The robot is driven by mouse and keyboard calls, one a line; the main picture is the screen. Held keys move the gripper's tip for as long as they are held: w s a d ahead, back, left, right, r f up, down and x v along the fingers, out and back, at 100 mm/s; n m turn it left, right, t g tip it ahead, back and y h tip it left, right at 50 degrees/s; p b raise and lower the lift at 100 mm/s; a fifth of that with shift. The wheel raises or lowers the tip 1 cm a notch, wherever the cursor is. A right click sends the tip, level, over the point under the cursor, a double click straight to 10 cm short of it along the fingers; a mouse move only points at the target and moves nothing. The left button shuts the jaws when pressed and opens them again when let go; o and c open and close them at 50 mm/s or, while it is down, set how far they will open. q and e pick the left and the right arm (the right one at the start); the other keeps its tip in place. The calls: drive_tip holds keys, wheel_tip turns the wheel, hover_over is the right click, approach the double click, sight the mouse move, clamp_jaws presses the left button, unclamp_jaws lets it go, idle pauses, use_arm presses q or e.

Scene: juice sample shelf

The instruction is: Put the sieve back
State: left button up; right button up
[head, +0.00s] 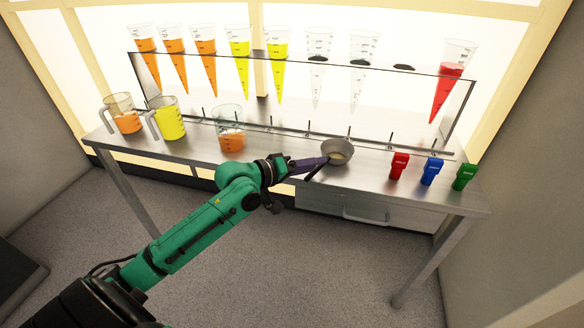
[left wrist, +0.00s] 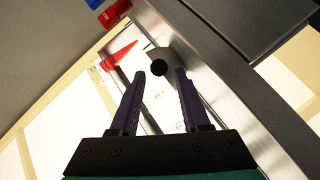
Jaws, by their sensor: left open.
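Contact is unclear. My right gripper is out of view.
A clear rack (head: 300,62) holds orange, yellow, clear and red cones behind. An orange jug (head: 124,122), yellow jug (head: 170,126) and glass of orange (head: 231,142) stand left. A drawer (head: 365,210) is below.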

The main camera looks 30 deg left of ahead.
use_arm(q)
drive_tip(key=v, duration=0.8)
drive_tip(key=shift+s, duration=0.15)
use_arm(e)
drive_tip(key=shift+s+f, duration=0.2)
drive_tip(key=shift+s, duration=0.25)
use_arm(q)
drive_tip(key=shift+a, duration=0.1)
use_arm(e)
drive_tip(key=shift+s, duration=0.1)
